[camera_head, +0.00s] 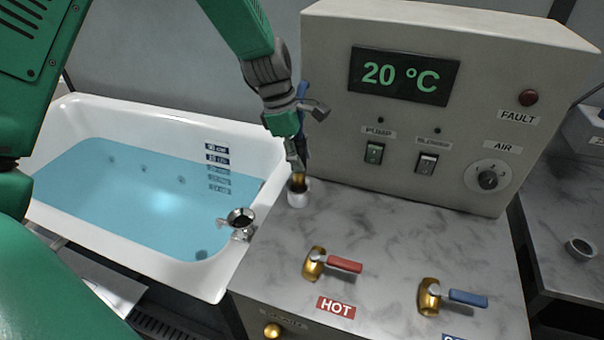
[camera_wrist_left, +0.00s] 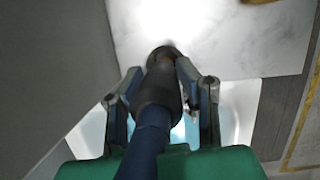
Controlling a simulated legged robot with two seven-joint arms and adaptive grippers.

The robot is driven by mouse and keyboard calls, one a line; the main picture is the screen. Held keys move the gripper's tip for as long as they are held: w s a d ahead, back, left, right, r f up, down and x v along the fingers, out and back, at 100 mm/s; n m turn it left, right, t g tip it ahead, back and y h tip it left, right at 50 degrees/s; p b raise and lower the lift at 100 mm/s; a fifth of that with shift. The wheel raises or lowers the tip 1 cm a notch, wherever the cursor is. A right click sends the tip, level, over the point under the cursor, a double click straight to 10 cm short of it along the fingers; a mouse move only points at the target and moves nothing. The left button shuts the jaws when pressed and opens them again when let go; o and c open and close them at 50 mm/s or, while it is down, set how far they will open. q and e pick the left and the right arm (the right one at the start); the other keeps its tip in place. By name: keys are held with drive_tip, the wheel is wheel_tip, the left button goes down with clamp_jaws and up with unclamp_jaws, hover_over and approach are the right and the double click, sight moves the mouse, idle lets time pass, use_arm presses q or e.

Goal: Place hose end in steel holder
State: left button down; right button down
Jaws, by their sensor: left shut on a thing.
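The hose shows in the wrist view as a dark blue tube with a thick black sleeve (camera_wrist_left: 157,92), running between the fingers of my left gripper (camera_wrist_left: 160,88). In the head view my left gripper (camera_head: 297,158) points down at the back corner of the marble counter, shut on the hose. The steel holder (camera_head: 240,218) is on the bathtub's right rim, left of and nearer than the gripper, with an open ring. My right gripper is not in view.
The white bathtub (camera_head: 185,280) holds blue water. A control box (camera_head: 450,130) reading 20 °C stands right behind the gripper. Red (camera_head: 343,264) and blue (camera_head: 467,298) valve handles are on the front counter. The counter between them and the cup is clear.

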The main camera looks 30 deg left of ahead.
use_arm(q)
drive_tip(key=shift+f, duration=2.05)
drive_tip(key=shift+s, duration=0.1)
drive_tip(key=c, duration=1.2)
unclamp_jaws()
drive_tip(key=shift+o, duration=0.2)
drive_tip(key=v, duration=1.2)
